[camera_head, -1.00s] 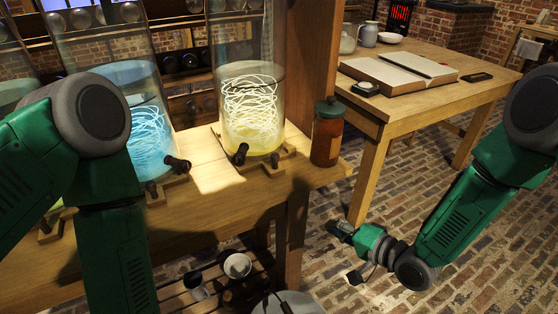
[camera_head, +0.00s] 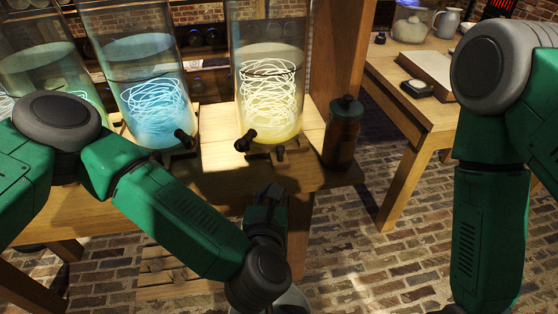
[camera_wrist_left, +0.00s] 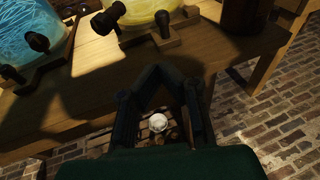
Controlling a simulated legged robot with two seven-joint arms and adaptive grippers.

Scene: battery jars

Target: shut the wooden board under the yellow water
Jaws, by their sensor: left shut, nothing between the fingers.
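The jar of yellow water (camera_head: 268,110) stands on the wooden bench, with white strands inside it. A wooden board (camera_wrist_left: 168,43) shows under its front, with a small black knob (camera_wrist_left: 163,20) on it; both are partly shaded. A black tap (camera_head: 245,141) sticks out at the jar's left front. My left gripper (camera_head: 271,192) is shut and empty, in front of the bench edge and below the board, apart from it. Its dark fingers also show in the left wrist view (camera_wrist_left: 160,72). My right gripper is out of view; only its arm shows at the right.
A blue-water jar (camera_head: 155,105) and a greenish jar (camera_head: 50,80) stand to the left. A brown lidded jar (camera_head: 342,135) stands close to the right of the yellow one, by a wooden post (camera_head: 340,50). A white cup (camera_wrist_left: 158,122) is below the bench.

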